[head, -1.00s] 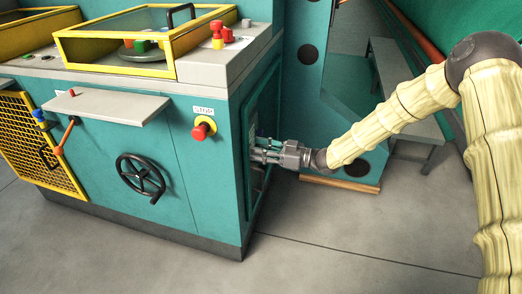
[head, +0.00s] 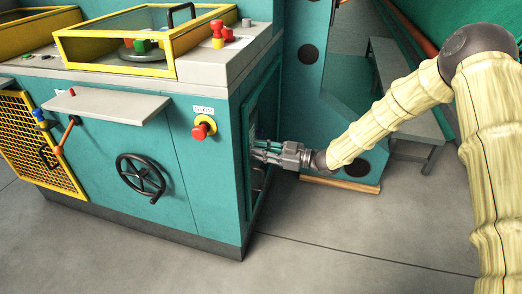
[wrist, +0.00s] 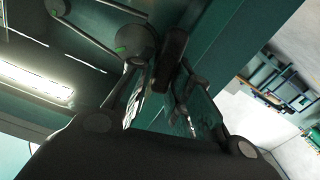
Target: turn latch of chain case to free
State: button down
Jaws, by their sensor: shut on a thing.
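The chain case is on the right side of the teal machine (head: 215,190), seen at a steep slant in the head view. My gripper (head: 258,152) reaches it from the right, at the side face. In the wrist view, my gripper (wrist: 163,78) is shut on a dark, bar-shaped latch (wrist: 172,50), between its fingertips. A round grey disc with a green mark (wrist: 135,42) sits just left of the latch. The latch is too small and hidden in the head view to tell its angle.
A red stop button (head: 203,128), a black handwheel (head: 141,178) and a grey shelf (head: 105,105) stick out from the machine front. A bench (head: 405,95) stands behind my arm. The floor (head: 350,225) in front is clear.

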jog(key=n, duration=0.3)
jog(key=shift+s+a+f+n+b, duration=0.1)
jog(key=shift+s+f+n+b, duration=0.1)
jog(key=shift+s+n+b, duration=0.15)
jog(key=n, duration=0.2)
jog(key=n+b, duration=0.1)
jog(key=shift+s+a+f+n, duration=0.1)
jog(key=shift+s+f+n, duration=0.15)
jog(key=n+b, duration=0.1)
jog(key=n, duration=0.1)
jog(key=f+n+b, duration=0.1)
jog(key=n, duration=0.2)
jog(key=shift+s+b, duration=0.2)
jog(key=shift+b, duration=0.2)
jog(key=shift+f+n+b, duration=0.15)
jog(key=shift+n+b, duration=0.55)
jog(key=shift+n, duration=0.8)
jog(key=c, duration=1.4)
grip_release()
